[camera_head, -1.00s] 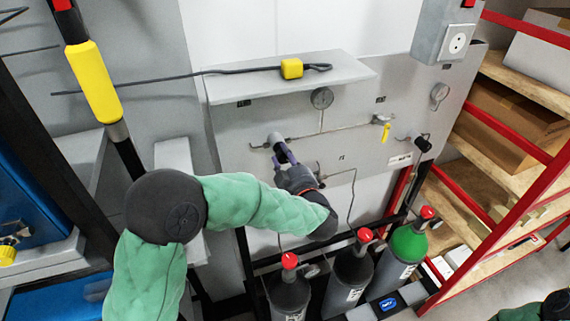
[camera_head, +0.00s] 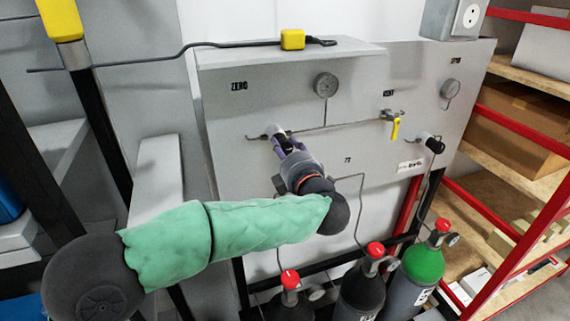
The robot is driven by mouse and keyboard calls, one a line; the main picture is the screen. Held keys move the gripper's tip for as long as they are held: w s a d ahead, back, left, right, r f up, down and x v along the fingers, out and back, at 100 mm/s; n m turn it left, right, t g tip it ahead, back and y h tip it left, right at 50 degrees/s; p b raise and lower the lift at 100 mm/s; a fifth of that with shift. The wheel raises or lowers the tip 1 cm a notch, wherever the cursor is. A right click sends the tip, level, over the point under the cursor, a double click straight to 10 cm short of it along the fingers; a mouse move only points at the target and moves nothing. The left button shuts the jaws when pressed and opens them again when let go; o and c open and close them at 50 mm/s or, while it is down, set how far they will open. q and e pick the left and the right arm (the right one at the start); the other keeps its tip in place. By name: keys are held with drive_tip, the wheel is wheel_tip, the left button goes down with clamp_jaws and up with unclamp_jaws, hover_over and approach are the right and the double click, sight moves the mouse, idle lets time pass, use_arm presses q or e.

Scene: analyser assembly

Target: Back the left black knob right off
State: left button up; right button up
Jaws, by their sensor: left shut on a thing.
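The left black knob (camera_head: 275,130) is on the grey panel (camera_head: 240,106) under the ZERO label, at the left end of a thin pipe run. My left gripper (camera_head: 284,143) reaches up to it from below right. Its purple fingers are closed on the knob and hide most of it. Whether the knob still sits on its stem cannot be told. A second black knob (camera_head: 437,145) is at the right of the panel, untouched. My right gripper is out of view.
A yellow-handled valve (camera_head: 395,128) and two gauges (camera_head: 326,85) are on the panel. A bent rod with a yellow block (camera_head: 292,39) lies on the shelf above. Red-capped cylinders (camera_head: 424,262) stand below. A red-framed rack (camera_head: 515,122) is at right.

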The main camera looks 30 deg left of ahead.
use_arm(q)
drive_tip(key=n+b, duration=0.4)
drive_tip(key=b, duration=0.1)
drive_tip(key=n+b, duration=0.5)
drive_tip(key=b, duration=0.1)
drive_tip(key=n+b, duration=0.4)
drive_tip(key=b, duration=0.2)
drive_tip(key=shift+f+n, duration=0.3)
drive_tip(key=shift+f, duration=0.05)
drive_tip(key=n+b, duration=0.2)
drive_tip(key=b, duration=0.1)
drive_tip(key=shift+w+r+n, duration=0.1)
drive_tip(key=shift+n, duration=0.2)
drive_tip(key=shift+r+n+b, duration=0.1)
drive_tip(key=shift+n+b, duration=0.35)
drive_tip(key=shift+n, duration=0.05)
drive_tip(key=o, duration=1.1)
drive_tip(key=shift+r, duration=0.1)
drive_tip(key=shift+o, duration=0.2)
drive_tip(key=shift+d, duration=0.1)
drive_tip(key=v, duration=1.2)
